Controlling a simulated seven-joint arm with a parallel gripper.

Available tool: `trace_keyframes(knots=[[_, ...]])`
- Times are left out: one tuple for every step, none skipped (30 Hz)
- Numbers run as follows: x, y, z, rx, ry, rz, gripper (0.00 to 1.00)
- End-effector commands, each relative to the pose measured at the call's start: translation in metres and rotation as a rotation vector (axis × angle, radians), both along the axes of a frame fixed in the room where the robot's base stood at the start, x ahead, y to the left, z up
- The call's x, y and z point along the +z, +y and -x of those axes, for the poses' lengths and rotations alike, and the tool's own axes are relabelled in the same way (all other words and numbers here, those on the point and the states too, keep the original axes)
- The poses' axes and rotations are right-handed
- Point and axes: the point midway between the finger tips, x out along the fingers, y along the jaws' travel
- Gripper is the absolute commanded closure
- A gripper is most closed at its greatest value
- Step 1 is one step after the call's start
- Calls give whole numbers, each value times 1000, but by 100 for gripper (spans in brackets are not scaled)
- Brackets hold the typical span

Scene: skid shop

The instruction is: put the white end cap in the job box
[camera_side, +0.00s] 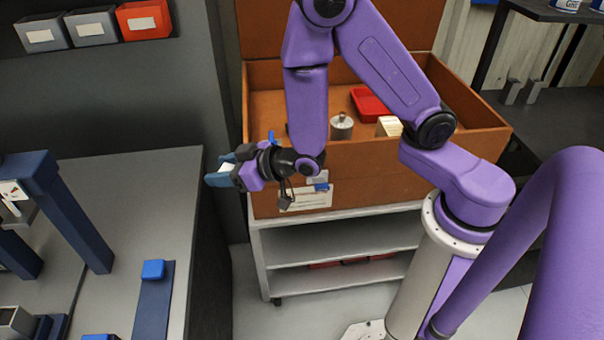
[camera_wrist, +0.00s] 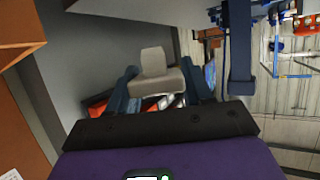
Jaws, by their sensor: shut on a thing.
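The white end cap (camera_wrist: 154,72) is held between the two blue fingers of my gripper (camera_wrist: 158,88) in the wrist view. In the side view my gripper (camera_side: 222,172) is shut on the cap (camera_side: 227,168), of which only a small pale part shows. The job box (camera_side: 258,198) is the open orange-brown chest on a grey shelved cart. My gripper is just left of the box's front left corner, outside it. Part of my arm hides some of the box. An orange edge of the box (camera_wrist: 18,48) also shows at the left of the wrist view.
Inside the box are a red tray (camera_side: 370,105), a grey knobbed cylinder (camera_side: 341,127) and a cream block (camera_side: 389,126). A grey workbench (camera_side: 150,190) with blue fixtures stands at left. Bins (camera_side: 144,19) hang on the wall behind. A dark shelf unit stands at right.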

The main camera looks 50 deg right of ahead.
Motion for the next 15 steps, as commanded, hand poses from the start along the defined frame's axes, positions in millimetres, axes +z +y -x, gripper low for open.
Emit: trace_keyframes(knots=[[1,-17,-5,-30,-1,-1,79],[2,-25,-7,-48,0,0,79],[3,-37,-10,-68,0,0,79],[3,-46,-11,-85,0,-1,79],[4,-54,-13,-100,0,-1,79],[5,-66,-15,-122,-1,-2,79],[6,-75,-16,-137,-1,-2,79],[6,-83,-17,-153,-1,-2,79],[7,-95,-18,-175,-1,-2,79],[8,-104,-19,-190,0,-3,79],[8,-112,-19,-205,0,-2,79],[9,-122,-19,-225,0,-2,79],[9,-130,-19,-239,0,-2,79],[10,-137,-19,-251,0,-1,79],[10,-145,-18,-267,0,-1,79]])
